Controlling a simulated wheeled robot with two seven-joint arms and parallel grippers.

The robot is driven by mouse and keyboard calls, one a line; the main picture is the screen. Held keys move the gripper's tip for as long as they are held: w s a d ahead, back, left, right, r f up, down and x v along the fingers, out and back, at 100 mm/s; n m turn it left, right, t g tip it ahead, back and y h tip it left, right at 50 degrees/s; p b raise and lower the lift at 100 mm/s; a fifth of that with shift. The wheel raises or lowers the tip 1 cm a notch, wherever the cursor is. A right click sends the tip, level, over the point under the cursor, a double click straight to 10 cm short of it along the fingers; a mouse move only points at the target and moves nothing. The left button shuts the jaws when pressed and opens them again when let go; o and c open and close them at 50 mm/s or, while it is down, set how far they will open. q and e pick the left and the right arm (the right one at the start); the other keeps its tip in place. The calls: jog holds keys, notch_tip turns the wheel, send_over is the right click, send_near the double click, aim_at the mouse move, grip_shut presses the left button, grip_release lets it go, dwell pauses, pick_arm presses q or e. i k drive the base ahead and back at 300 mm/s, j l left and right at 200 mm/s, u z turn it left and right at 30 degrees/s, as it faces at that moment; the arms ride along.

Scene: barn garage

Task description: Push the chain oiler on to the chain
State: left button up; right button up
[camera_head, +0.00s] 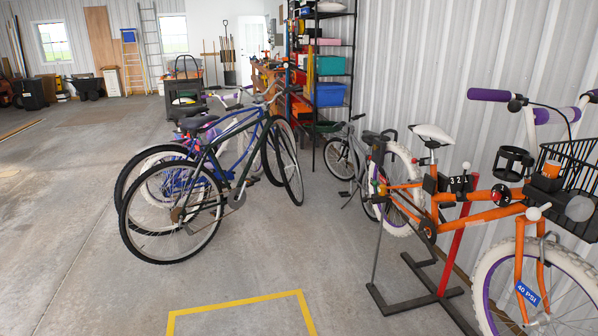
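An orange bicycle (478,212) stands at the right on a dark floor stand (408,296) with a red post (458,240). Its crank (427,231) shows low on the frame, left of the red post. The chain is too small to make out clearly. A black box marked with numbers (457,183) sits on the frame. A small red and yellow part (379,188) shows beside the rear wheel (398,195); I cannot tell whether it is the chain oiler. Neither of my grippers is in view.
Several parked bicycles (205,165) stand left of centre, and a small grey bicycle (342,160) stands behind. A shelf with bins (328,94) is at the back. A yellow line (235,301) marks the floor in front. The concrete floor (60,215) at the left is clear.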

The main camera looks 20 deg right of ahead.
aim_at(380, 196)
jog(key=i, duration=1.8)
jog(key=i+j+z, duration=0.15)
jog(key=i+z, duration=0.2)
jog(key=i, duration=0.2)
jog(key=i+j+z, duration=0.75)
jog(key=i, duration=0.2)
